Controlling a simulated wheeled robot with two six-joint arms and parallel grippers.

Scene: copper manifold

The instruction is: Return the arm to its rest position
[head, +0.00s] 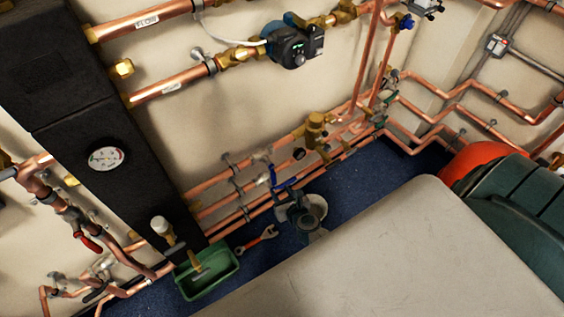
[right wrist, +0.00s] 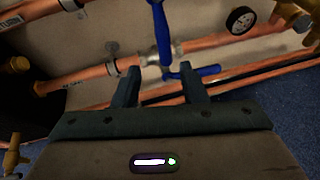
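My right gripper (head: 284,192) is low in the middle of the head view, in front of the copper pipes. In the right wrist view its two dark fingers (right wrist: 159,88) stand apart with nothing held between them. A valve with blue handles (right wrist: 195,74) lies just beyond the fingertips; one handle points up and one points right. Its blue handle also shows beside the gripper in the head view (head: 287,183). Whether a finger touches the valve, I cannot tell. My left gripper is not in view.
Copper pipes (head: 215,182) run along the wall close to the gripper. A green tray (head: 222,277) and a red-handled wrench (head: 258,238) lie on the blue floor to the left. A dark panel with a gauge (head: 106,158) stands at left. A pump (head: 291,45) is above.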

